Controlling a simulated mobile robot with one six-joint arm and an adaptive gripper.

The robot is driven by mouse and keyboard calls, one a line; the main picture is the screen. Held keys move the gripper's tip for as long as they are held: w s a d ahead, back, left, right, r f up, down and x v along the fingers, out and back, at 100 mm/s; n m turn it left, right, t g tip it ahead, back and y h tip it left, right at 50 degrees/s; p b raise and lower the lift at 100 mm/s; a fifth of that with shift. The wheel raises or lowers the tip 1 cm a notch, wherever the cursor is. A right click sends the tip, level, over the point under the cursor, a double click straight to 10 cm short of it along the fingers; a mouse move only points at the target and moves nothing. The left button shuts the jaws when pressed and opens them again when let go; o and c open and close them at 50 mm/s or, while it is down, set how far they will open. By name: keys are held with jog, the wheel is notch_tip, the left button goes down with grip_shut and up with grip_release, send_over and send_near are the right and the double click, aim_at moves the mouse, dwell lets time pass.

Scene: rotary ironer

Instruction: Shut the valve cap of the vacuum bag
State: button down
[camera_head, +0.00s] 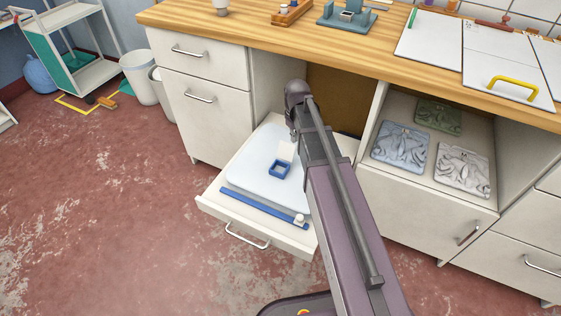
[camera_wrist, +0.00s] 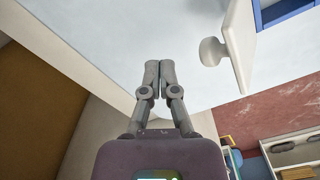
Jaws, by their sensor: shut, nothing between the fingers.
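The vacuum bag (camera_head: 247,160) is a pale, flat, pillow-like pack lying in a pulled-out drawer. A blue square valve (camera_head: 280,170) sits on its top. The valve cap (camera_head: 286,151) is a white flap standing up open at the valve's far edge. In the wrist view the cap (camera_wrist: 238,45) shows at the upper right with a round knob on its face, beside the blue valve frame (camera_wrist: 285,12). My gripper (camera_wrist: 153,66) is shut and empty, left of the knob and apart from it, over the pale bag. In the head view my arm hides the fingers.
The open drawer (camera_head: 222,214) has a light rim around the bag. A blue strip (camera_head: 262,207) with a white knob runs along the bag's front. The wooden worktop (camera_head: 240,27) overhangs behind. An open compartment at right holds several folded bags (camera_head: 400,147).

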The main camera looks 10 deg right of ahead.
aim_at(287, 147)
jog(key=shift+s+a, duration=0.1)
jog(key=shift+s, duration=0.05)
jog(key=shift+s+a+r, duration=0.15)
jog(key=shift+s+a, duration=0.25)
jog(key=shift+s, duration=0.15)
jog(key=shift+s+a, duration=0.2)
jog(key=shift+s, duration=0.1)
jog(key=shift+s+a+r+p, duration=0.2)
jog(key=shift+s+a+p, duration=0.1)
jog(key=shift+s+a, duration=0.45)
jog(key=shift+s+a+r, duration=0.1)
jog(key=shift+s+a, duration=0.15)
jog(key=shift+s, duration=0.4)
jog(key=shift+s+a, duration=0.15)
jog(key=shift+s, duration=0.05)
jog(key=shift+r, duration=0.1)
jog(key=shift+r+p, duration=3.95)
jog(key=shift+p, duration=0.2)
